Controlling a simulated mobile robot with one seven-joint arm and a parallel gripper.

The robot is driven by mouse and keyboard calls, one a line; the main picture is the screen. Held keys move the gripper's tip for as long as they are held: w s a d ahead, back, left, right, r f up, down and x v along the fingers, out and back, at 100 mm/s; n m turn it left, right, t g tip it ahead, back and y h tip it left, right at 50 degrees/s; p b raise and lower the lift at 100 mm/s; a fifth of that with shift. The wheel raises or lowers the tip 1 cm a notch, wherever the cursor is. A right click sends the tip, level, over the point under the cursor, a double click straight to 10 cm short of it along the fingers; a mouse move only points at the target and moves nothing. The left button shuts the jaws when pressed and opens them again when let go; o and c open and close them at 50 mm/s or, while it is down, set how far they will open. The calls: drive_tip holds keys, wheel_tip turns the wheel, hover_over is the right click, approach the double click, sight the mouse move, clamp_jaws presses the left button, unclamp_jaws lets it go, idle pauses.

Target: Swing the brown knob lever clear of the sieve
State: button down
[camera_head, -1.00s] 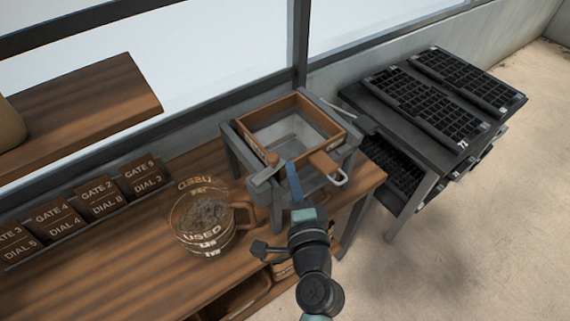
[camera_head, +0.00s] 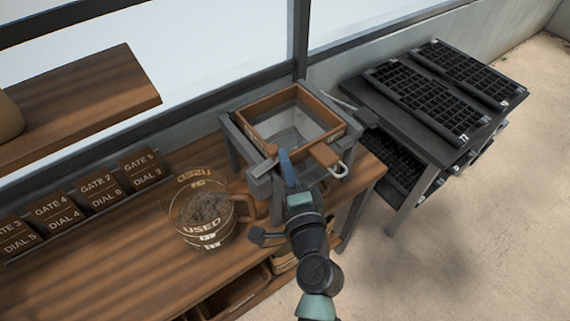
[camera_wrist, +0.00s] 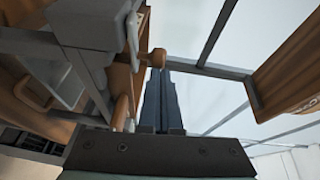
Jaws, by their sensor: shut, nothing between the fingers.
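The sieve (camera_head: 312,104) is a brown square frame set in a grey stand at the right end of the bench. The lever's round brown knob (camera_head: 271,150) is at the sieve's near left corner. In the wrist view the knob (camera_wrist: 158,57) shows just beyond the fingertips. My gripper (camera_head: 284,153) is shut and empty, its blue-grey fingers just right of the knob in the head view. In the wrist view my gripper (camera_wrist: 159,73) points toward the knob; I cannot tell whether they touch.
A brown tab (camera_head: 325,155) with a metal hook sticks out from the sieve's near right side. A clear jug (camera_head: 205,235) stands on the bench to the left. A dark-knobbed lever (camera_head: 365,117) is at the back right. Black trays (camera_head: 425,92) lie on a rack beyond.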

drive_tip(key=shift+w+d+f+n+y+b, duration=0.1)
drive_tip(key=shift+w+n+y+b, duration=0.25)
drive_tip(key=shift+y+b, duration=0.4)
drive_tip(key=w+n+y+b, duration=0.1)
drive_tip(key=b, duration=0.1)
drive_tip(key=w+g+b, duration=0.1)
drive_tip(key=b, duration=0.2)
drive_tip(key=shift+a+f+n+y, duration=0.1)
drive_tip(key=shift+a+n+y, duration=0.25)
drive_tip(key=shift+w+n+g+y+b, duration=0.2)
drive_tip(key=shift+n+g+y+b, duration=0.1)
drive_tip(key=shift+y+b, duration=0.3)
drive_tip(key=n+g+y+b, duration=0.1)
drive_tip(key=w+n+g+y+b, duration=0.1)
drive_tip(key=y+b, duration=0.1)
drive_tip(key=shift+a+n, duration=0.3)
drive_tip(key=shift+w+a+n+g+y+b, duration=0.2)
drive_tip(key=shift+n+g+y+b, duration=0.35)
drive_tip(key=shift+g+b, duration=0.15)
drive_tip(key=shift+w+a+n+g+y+b, duration=0.15)
drive_tip(key=shift+a+n+g+y+b, duration=0.05)
drive_tip(key=shift+n+g+y+b, duration=0.45)
drive_tip(key=shift+w+a+r+n+g+y+b, duration=0.15)
drive_tip(key=shift+a+n+g+y+b, duration=0.1)
drive_tip(key=shift+n+g+y+b, duration=0.25)
drive_tip(key=shift+w+a+r+n+g+y+b, duration=0.1)
drive_tip(key=shift+a+n+g+y+b, duration=0.15)
drive_tip(key=shift+g, duration=0.4)
drive_tip(key=shift+a, duration=0.1)
drive_tip(key=shift+w, duration=0.15)
